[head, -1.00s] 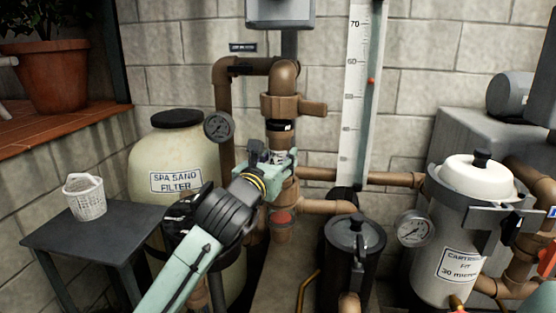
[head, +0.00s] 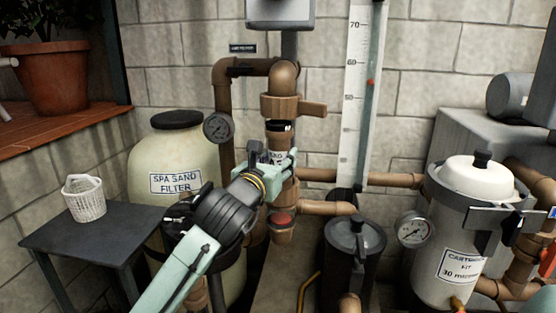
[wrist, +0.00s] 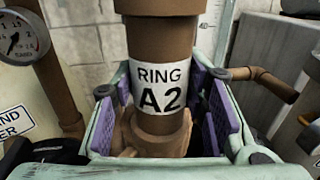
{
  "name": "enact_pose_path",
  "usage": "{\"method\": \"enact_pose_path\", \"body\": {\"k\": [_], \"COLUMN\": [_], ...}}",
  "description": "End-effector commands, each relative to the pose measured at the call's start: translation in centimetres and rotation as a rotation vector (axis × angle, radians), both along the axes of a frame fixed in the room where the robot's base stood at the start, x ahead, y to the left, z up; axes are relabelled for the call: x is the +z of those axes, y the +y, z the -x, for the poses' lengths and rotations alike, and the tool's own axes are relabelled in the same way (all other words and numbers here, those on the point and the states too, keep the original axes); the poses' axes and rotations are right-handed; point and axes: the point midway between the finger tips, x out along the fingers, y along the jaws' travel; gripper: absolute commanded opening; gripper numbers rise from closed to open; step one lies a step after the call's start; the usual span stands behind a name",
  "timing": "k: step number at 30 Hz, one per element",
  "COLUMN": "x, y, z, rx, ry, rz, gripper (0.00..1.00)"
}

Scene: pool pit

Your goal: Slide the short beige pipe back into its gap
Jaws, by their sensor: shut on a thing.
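The short beige-brown pipe (wrist: 160,85) stands upright between my jaws in the wrist view, with a white label reading "RING A2". In the head view the pipe (head: 279,156) is in the vertical pipe run, below the collar with a side handle (head: 283,106). My gripper (head: 271,160) is shut on it, with a purple pad on each side. A wider brown socket (wrist: 150,138) shows at the pipe's lower end in the wrist view. A dark band shows just under the collar. I cannot tell whether the pipe is fully seated.
A round gauge (head: 218,127) and a sand filter tank (head: 170,160) are left of the run. A tall scale (head: 354,90) and a brown side pipe (head: 390,179) are to its right. A black lidded pot (head: 355,235) stands in front right. A small table (head: 90,240) holds a white basket (head: 84,198).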

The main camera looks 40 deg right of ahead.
Motion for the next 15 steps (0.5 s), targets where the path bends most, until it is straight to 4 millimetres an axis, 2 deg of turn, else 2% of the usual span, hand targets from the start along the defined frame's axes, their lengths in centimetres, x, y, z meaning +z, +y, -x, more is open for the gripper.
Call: {"method": "enact_pose_path", "body": {"k": [15], "x": [0.09], "y": [-0.91], "z": [-0.7], "rx": [-0.001], "ry": [0.0], "rz": [0.001], "gripper": [0.16]}}
